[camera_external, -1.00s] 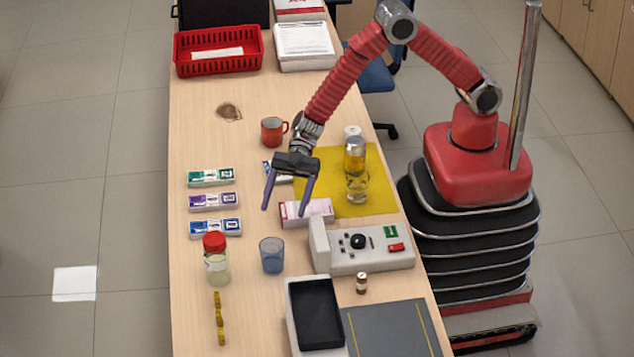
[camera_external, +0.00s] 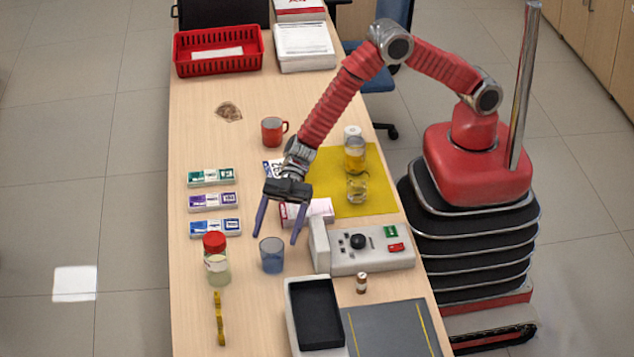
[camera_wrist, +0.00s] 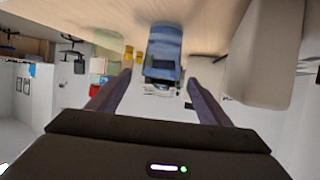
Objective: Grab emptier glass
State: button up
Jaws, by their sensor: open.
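A blue translucent glass (camera_external: 272,256) stands on the counter left of the grey console; its contents are hard to make out. It also shows in the wrist view (camera_wrist: 163,52), ahead and between my fingers. On the yellow mat (camera_external: 376,200) stand a clear glass (camera_external: 357,188), mostly see-through, and just behind it a glass with yellow liquid (camera_external: 355,156). My gripper (camera_external: 278,234) is open and empty, its fingertips pointing at the blue glass, just behind and above it in the external view. I cannot tell whether they touch it.
A red-lidded jar (camera_external: 216,262) stands left of the blue glass. The grey console (camera_external: 372,262) is close on its right, with a pink-white box (camera_external: 320,210) behind. A black tray (camera_external: 315,315) lies in front. A red mug (camera_external: 272,132) stands farther back.

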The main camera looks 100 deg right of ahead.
aim_at(268, 257)
jog(key=shift+x, duration=2.6)
jog(key=c, duration=1.2)
